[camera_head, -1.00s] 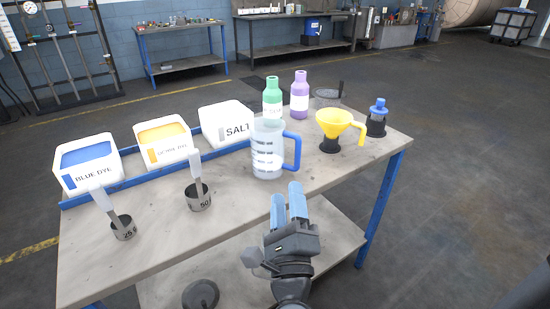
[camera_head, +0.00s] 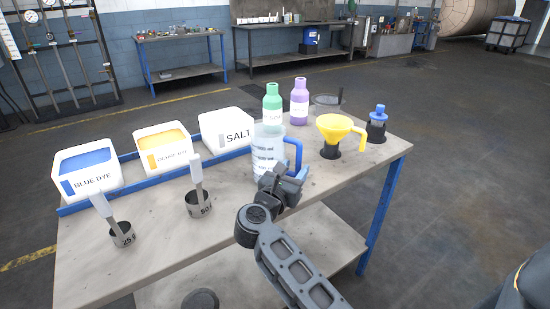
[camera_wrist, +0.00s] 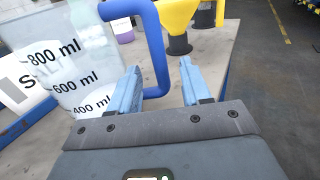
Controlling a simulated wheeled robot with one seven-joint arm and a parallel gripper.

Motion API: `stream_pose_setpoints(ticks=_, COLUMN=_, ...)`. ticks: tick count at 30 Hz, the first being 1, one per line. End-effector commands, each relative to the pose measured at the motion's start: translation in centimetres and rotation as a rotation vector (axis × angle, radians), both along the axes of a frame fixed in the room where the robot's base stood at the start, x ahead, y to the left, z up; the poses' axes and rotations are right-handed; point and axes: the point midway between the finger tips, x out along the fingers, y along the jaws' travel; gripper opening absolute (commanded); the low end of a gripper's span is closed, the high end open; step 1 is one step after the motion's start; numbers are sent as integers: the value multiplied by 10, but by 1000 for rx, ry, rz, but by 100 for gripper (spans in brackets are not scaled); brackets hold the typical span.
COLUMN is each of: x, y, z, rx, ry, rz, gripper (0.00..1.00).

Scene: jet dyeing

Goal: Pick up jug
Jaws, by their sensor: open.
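The jug (camera_head: 265,148) is a clear measuring jug with a blue handle, standing upright on the table near its front right part. In the wrist view the jug (camera_wrist: 62,68) shows its volume marks at the left. Its blue handle (camera_wrist: 154,50) reaches down between my gripper's two light blue fingers. My gripper (camera_wrist: 160,90) is open and empty, with one finger on each side of the handle's lower part. I cannot tell whether either finger touches it. In the head view my gripper (camera_head: 290,180) is in front of the jug and hides its lower right part.
The table (camera_head: 170,250) also holds a yellow funnel (camera_head: 340,126), a green bottle (camera_head: 272,104), a purple bottle (camera_head: 299,102) and a blue-capped container (camera_head: 377,122). White dye and salt bins (camera_head: 88,182) stand at the left and back, with two metal scoops (camera_head: 198,203) before them.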

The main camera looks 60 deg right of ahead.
Motion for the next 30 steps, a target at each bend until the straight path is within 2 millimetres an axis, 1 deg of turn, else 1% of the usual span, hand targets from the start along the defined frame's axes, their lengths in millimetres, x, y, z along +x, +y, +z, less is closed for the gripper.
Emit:
stream_pose_setpoints(ticks=1, x=-2, y=-9, z=1, rx=0, ry=2, rz=-4, gripper=48)
stream_pose_setpoints(ticks=3, x=-2, y=-19, z=-1, rx=-1, ry=0, rz=-3, gripper=48)
stream_pose_setpoints(ticks=6, x=-2, y=-28, z=-1, rx=-1, ry=1, rz=-1, gripper=48)
stream_pose_setpoints(ticks=9, x=-2, y=-33, z=-2, rx=-1, ry=1, rz=0, gripper=48)
stream_pose_setpoints(ticks=15, x=-2, y=-33, z=-2, rx=-1, ry=1, rz=1, gripper=48)
stream_pose_setpoints(ticks=17, x=-2, y=-32, z=-2, rx=-1, ry=1, rz=1, gripper=43)
stream_pose_setpoints(ticks=30, x=-2, y=-32, z=-2, rx=-1, ry=1, rz=1, gripper=1)
